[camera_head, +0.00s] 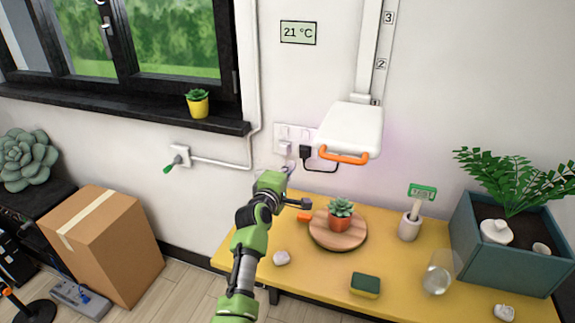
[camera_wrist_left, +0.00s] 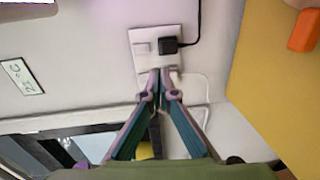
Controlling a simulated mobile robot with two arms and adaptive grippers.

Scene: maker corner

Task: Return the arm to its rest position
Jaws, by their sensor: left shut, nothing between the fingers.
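My left arm, green and black, rises from the bottom middle of the head view. Its gripper (camera_head: 300,203) is shut and empty, above the back left part of the yellow table (camera_head: 320,273). In the left wrist view the fingertips (camera_wrist_left: 160,74) meet just in front of the wall socket plate (camera_wrist_left: 155,38) with its black plug (camera_wrist_left: 168,45). I cannot tell how far they are from the wall. My right gripper is not in view.
A potted succulent (camera_head: 340,216) on a round wooden board (camera_head: 325,240) and an orange block (camera_head: 304,217) are near the gripper. A white wall unit (camera_head: 350,127) hangs above. A sponge (camera_head: 365,285), glass (camera_head: 438,273) and planter (camera_head: 520,265) stand right; a cardboard box (camera_head: 110,240) stands left.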

